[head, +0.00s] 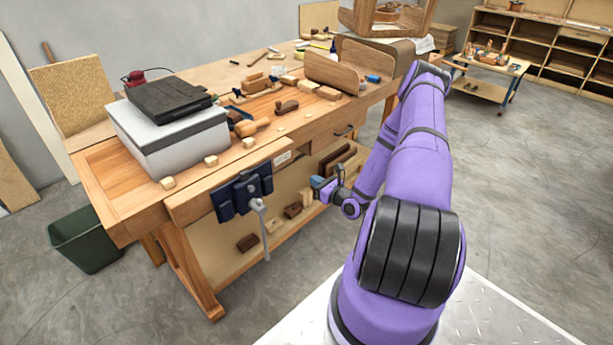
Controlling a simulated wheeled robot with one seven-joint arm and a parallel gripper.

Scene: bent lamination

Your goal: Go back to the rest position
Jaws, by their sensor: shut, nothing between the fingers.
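My purple arm reaches forward from the lower right of the head view and folds back down beside the bench. My gripper (318,183) is at the front of the wooden workbench (130,186), just right of the blue vise (241,192) and below the bench top's edge. It is small in this view, and it is shut with nothing seen in it. It appears apart from the vise; I cannot tell how close it is to the bench front.
A grey-white box (170,135) with a black case (168,97) stands on the bench. Hand tools, wooden blocks and bent wood pieces (335,73) crowd the top. A green bin (85,238) stands at left. Open concrete floor (530,190) lies to the right.

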